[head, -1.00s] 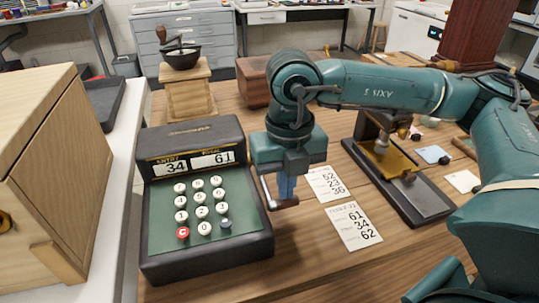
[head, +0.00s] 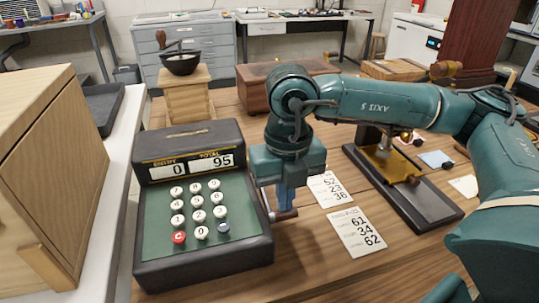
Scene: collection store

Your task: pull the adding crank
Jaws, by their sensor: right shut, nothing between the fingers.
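The adding machine (head: 155,235) is a dark case with a green key panel and round white keys. Its display (head: 190,165) reads entry 0 and total 95. The crank (head: 285,215) is on the machine's right side, a metal arm with a dark reddish grip pointing right. My right gripper (head: 285,205) points down, right at the crank's grip. Its blue fingers are shut with nothing between them, and the tips seem to touch or nearly touch the grip. Part of the crank arm is hidden behind the gripper. My left gripper is out of view.
Two number cards (head: 357,232) (head: 328,189) lie right of the crank. A dark metal stand (head: 425,195) is further right. A coffee grinder (head: 187,95) and a wooden box (head: 255,88) stand behind. A wooden cabinet (head: 50,160) is at left.

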